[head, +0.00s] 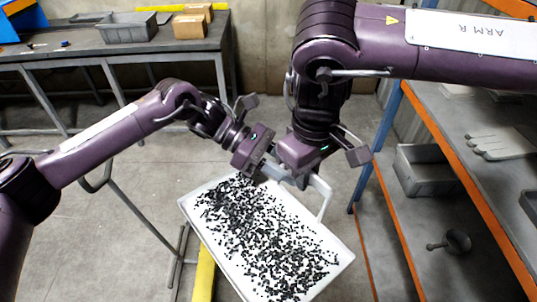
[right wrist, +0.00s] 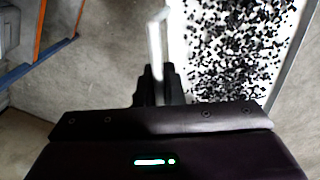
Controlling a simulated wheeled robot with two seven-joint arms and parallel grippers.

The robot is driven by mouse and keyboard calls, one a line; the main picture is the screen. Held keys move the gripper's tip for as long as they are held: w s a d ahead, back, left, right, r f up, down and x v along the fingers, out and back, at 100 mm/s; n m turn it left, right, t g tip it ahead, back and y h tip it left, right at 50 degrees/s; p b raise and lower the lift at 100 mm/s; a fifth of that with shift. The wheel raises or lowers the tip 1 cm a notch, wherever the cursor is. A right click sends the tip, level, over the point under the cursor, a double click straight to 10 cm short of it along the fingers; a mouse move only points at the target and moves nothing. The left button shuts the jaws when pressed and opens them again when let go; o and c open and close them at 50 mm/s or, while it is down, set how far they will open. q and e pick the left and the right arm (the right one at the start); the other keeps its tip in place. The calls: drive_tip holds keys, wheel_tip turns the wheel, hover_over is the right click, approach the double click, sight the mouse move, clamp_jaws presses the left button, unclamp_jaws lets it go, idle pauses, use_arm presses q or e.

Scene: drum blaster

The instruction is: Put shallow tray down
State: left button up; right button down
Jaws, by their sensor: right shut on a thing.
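The shallow white tray (head: 340,248) is covered with many small black bits and sits low in the middle of the head view. It also fills the upper right of the right wrist view (right wrist: 178,62). My right gripper (head: 300,182) is shut on the tray's pale handle (head: 325,198), which stands between its dark fingers in the right wrist view (right wrist: 157,88). My left gripper (head: 260,168) is at the tray's far edge, close beside the right one. Its fingertips are hidden, so its grip is unclear. What lies under the tray is hidden.
An orange-edged shelf rack (head: 425,115) stands at right, holding a grey bin (head: 425,172), gloves (head: 500,143) and a small dark cup-like object (head: 457,241). A workbench (head: 60,62) at back left carries a grey bin (head: 127,28) and cardboard boxes (head: 190,26). A yellow strip (head: 205,272) shows beside the tray.

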use_arm(q)
drive_tip(key=shift+s+d+f, duration=0.15)
drive_tip(key=shift+s+d, duration=0.05)
drive_tip(key=shift+d, duration=0.35)
drive_tip(key=shift+w, duration=0.1)
clamp_jaws()
use_arm(e)
drive_tip(key=shift+a, duration=0.1)
use_arm(q)
drive_tip(key=shift+w+a+f, duration=0.1)
drive_tip(key=shift+w+a, duration=0.05)
drive_tip(key=shift+a, duration=0.05)
use_arm(e)
drive_tip(key=shift+s, duration=0.15)
idle(0.5)
drive_tip(key=c, duration=1.4)
unclamp_jaws()
drive_tip(key=shift+c, duration=0.2)
use_arm(q)
drive_tip(key=shift+d, duration=0.1)
